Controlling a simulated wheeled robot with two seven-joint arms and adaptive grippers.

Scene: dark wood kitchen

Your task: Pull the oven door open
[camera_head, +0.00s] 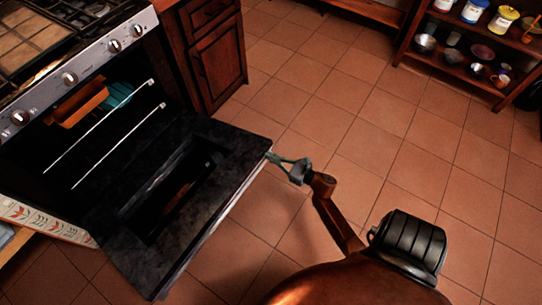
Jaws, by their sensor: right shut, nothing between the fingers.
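The oven (75,85) stands at the left with its front panel of knobs above the opening. Its dark oven door (215,175) is swung down and open, lying roughly flat out into the room. My right gripper (271,157) is at the door's outer right edge, close to its top corner. Its fingers are shut with nothing held; I cannot tell whether they touch the door edge. My left gripper is not in view.
Inside the oven are an orange dish (80,103), a teal dish (118,94) and racks (120,145). A wooden cabinet (218,60) stands beside the oven. Shelves (465,65) with jars and bowls are at the top right. The tiled floor (390,130) between is clear.

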